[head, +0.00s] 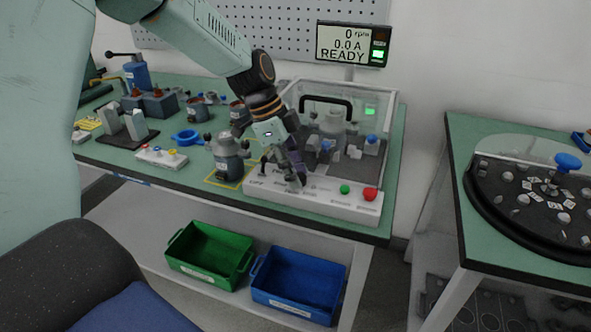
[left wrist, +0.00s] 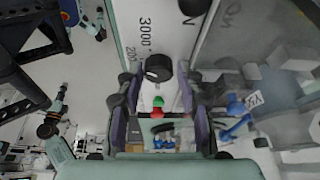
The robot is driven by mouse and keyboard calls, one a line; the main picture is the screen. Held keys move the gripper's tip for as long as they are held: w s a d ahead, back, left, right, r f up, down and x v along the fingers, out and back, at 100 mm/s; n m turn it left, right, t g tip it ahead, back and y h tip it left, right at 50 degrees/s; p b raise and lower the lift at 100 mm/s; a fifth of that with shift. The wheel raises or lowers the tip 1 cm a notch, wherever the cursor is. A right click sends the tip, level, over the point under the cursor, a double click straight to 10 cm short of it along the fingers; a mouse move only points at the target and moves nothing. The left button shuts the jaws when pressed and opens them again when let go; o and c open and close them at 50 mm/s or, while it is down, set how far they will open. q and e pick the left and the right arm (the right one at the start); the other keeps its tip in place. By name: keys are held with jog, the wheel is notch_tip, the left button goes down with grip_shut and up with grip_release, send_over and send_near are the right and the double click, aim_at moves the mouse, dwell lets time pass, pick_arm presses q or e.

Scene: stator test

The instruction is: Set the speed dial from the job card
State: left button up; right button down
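The speed dial (left wrist: 158,68) is a round black knob on the white control panel (head: 320,203); the numeral 3000 is printed beside it in the left wrist view. My left gripper (head: 293,181) points down at the panel's left half and hides the dial in the head view. In the left wrist view its two fingers (left wrist: 160,80) stand open, one on each side of the dial, with gaps showing. I cannot make out the dial's setting. The display (head: 349,44) reads 0 rpm, 0.0 A, READY. I cannot identify a job card. My right gripper is not in view.
A green button (head: 344,188) and a red button (head: 370,194) sit on the panel's right. A clear guard box (head: 385,120) with a black handle stands behind it. A grey motor (head: 226,160) stands to the left. Green (head: 210,255) and blue (head: 298,285) bins sit below.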

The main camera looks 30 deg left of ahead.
pick_arm(q)
jog(key=shift+o, duration=1.3)
jog(key=shift+s, duration=0.1)
